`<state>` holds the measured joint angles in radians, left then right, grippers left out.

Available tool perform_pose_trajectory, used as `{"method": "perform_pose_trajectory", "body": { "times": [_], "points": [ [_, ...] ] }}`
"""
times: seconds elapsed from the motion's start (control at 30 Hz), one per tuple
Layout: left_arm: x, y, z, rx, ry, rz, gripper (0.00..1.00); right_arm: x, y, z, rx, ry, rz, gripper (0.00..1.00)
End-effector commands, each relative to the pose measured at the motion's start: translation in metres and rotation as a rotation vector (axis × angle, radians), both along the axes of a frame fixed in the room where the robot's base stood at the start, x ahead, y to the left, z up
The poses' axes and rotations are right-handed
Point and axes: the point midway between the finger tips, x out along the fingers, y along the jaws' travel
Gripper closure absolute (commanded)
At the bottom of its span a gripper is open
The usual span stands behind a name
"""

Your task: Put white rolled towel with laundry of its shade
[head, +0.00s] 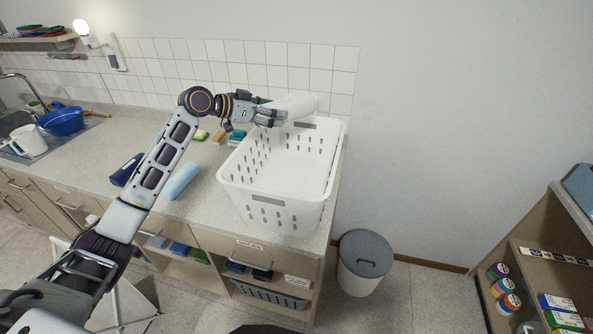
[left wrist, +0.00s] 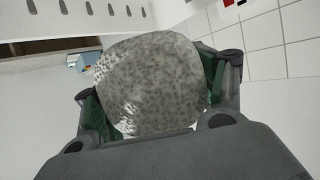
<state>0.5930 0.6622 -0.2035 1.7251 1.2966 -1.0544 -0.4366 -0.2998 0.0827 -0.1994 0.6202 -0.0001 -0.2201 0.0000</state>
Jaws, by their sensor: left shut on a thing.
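My left gripper (head: 276,117) is shut on a white rolled towel (head: 298,104) and holds it at the far end of a white laundry basket (head: 268,211), around rim height. Whether the towel touches the rim is unclear. In the left wrist view the towel's round end (left wrist: 152,85) looks grey and speckled between the green finger pads (left wrist: 155,110). The visible inside of the white basket looks empty; its slotted wall (left wrist: 95,22) shows in the left wrist view. A dark grey slotted basket (head: 268,294) sits on the low shelf under the counter. My right gripper is not in view.
A light blue roll (head: 180,181) and a dark blue roll (head: 127,170) lie on the counter (head: 206,205) left of the basket. Sponges and brushes (head: 219,137) lie behind. A lidded bin (head: 364,262) stands on the floor. Shelves (head: 560,255) are at right.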

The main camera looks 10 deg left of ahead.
Motion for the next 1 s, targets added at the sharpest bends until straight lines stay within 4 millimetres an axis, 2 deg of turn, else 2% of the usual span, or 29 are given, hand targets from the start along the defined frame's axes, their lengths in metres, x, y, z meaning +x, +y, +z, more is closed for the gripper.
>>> {"method": "perform_pose_trajectory", "body": {
  "times": [0.37, 0.67, 1.0],
  "points": [
    [-0.003, -0.001, -0.003, -0.002, -0.001, -0.041, 0.61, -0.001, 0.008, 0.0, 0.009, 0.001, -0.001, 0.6],
    [-0.003, -0.001, -0.005, -0.001, 0.0, -0.04, 0.62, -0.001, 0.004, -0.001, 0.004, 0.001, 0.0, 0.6],
    [-0.003, -0.001, -0.021, -0.001, -0.001, -0.039, 0.62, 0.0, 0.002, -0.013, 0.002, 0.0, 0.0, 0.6]
  ]
}}
